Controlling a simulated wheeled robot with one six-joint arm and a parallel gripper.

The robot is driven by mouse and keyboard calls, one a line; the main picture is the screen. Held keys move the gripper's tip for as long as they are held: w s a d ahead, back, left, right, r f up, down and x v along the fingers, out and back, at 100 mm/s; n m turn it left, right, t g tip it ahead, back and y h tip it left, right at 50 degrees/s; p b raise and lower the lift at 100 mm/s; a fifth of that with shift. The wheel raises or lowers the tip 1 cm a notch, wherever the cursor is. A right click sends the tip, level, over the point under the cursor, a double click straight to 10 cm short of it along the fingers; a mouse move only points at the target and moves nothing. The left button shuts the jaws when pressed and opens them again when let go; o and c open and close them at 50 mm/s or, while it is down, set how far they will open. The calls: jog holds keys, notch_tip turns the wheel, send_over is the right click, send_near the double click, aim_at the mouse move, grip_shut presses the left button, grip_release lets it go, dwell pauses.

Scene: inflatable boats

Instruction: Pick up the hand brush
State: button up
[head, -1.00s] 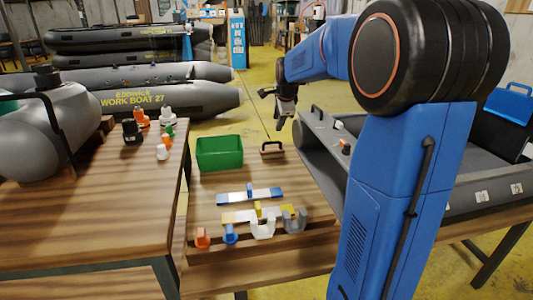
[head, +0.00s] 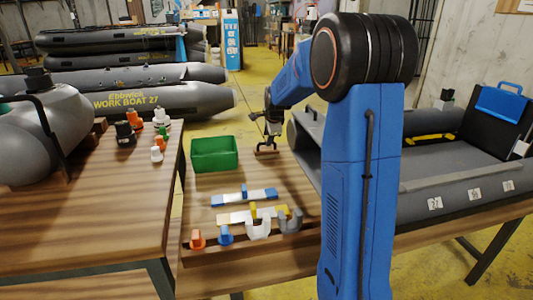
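The hand brush (head: 266,151) is a small brown block at the far end of the low wooden bench, right of the green bin. In the head view my gripper (head: 267,143) points down directly over the brush, at its dark handle. The gripper hides most of the handle. The fingers are small and dark here, so I cannot tell whether they are open or shut on the handle. The brush appears to rest on the bench.
A green bin (head: 214,153) stands close left of the brush. Blue-and-white (head: 244,197) and yellow-and-white (head: 250,215) tools, grey U-shaped pieces and small orange and blue items lie nearer. A grey inflatable boat (head: 430,190) lies to the right.

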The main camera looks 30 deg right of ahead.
aim_at(267, 152)
jog(key=x, duration=0.4)
jog(key=shift+w+d+f, duration=0.15)
jog(key=shift+w, duration=0.15)
grip_shut()
